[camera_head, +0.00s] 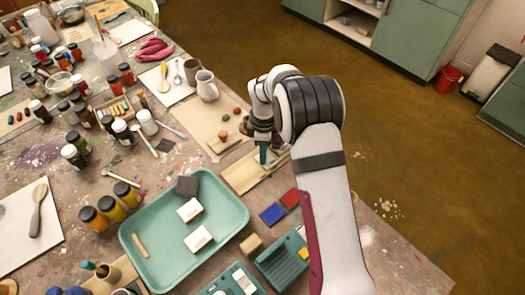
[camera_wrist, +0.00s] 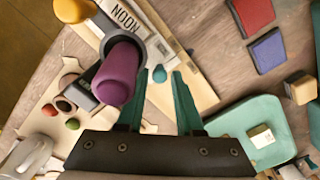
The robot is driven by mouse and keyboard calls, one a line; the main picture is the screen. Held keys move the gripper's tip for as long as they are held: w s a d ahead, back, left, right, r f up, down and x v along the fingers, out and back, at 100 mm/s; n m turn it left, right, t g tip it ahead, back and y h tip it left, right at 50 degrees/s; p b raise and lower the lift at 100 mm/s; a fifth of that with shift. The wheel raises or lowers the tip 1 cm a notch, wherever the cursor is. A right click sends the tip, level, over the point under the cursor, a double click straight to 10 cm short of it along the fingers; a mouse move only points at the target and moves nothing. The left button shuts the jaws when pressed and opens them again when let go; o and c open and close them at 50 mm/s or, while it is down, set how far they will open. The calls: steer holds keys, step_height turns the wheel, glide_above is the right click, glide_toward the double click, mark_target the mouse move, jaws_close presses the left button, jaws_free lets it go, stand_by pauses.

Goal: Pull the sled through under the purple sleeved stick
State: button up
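In the wrist view a purple stick (camera_wrist: 118,75) points up at the camera, with a dark grey sleeve (camera_wrist: 104,50) around it. It stands beside a pale wooden track (camera_wrist: 200,92). A small teal knob (camera_wrist: 159,74), which looks like part of the sled, shows on the track to the right of the stick. My gripper (camera_wrist: 159,72) is open, with its teal fingertips on either side of the knob; I cannot tell whether they touch it. The sled's body is mostly hidden. In the head view my gripper (camera_head: 263,154) is over the track (camera_head: 240,180), and the purple stick is hidden.
A yellow-orange stick (camera_wrist: 72,10) and a plate marked NOON (camera_wrist: 126,18) are close to the purple stick. Red and blue pigment blocks (camera_head: 272,214) lie nearby. A teal tray (camera_head: 160,265) with white blocks is in front. A jug (camera_head: 207,86) stands behind.

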steer(key=shift+o, duration=1)
step_height(320, 180, up, 16)
steer(key=shift+f, duration=0.1)
